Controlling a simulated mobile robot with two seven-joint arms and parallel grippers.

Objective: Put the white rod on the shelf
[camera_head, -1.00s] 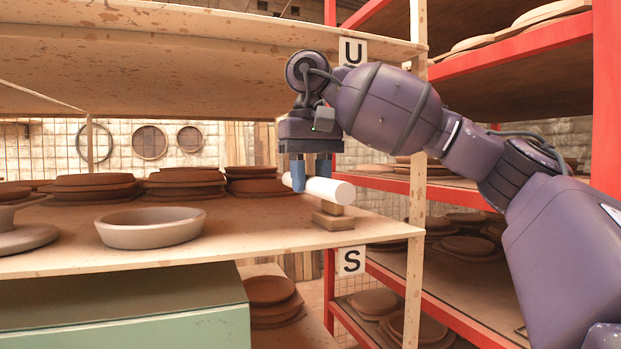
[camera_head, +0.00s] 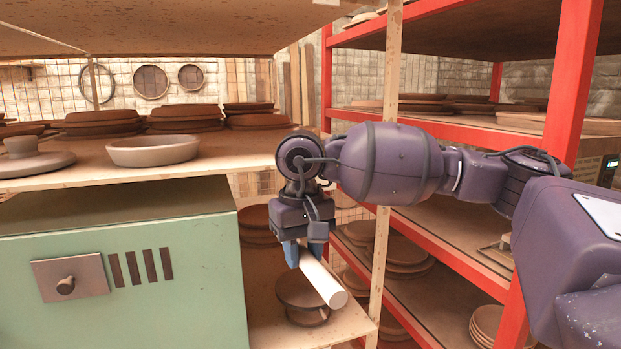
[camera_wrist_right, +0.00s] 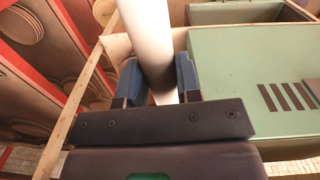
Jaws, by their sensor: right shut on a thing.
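The white rod (camera_head: 326,284) is in my right gripper (camera_head: 306,256), whose blue fingers are shut on it. The rod tilts, its near end lower and to the right in the head view. It also shows in the right wrist view (camera_wrist_right: 148,35), between the fingers (camera_wrist_right: 158,78). The gripper is below the level of the wooden rack's middle shelf (camera_head: 232,148), in front of the lower shelf (camera_head: 345,328). In the head view the rod overlaps a brown dish (camera_head: 296,296) on that lower shelf; I cannot tell the gap. My left gripper is not in view.
A green cabinet (camera_head: 200,225) stands left of the gripper under the middle shelf. A pale upright post (camera_head: 381,240) and a red rack (camera_head: 440,253) with plates are close on the right. A shallow bowl (camera_head: 153,150) and stacked brown plates (camera_head: 100,122) occupy the middle shelf.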

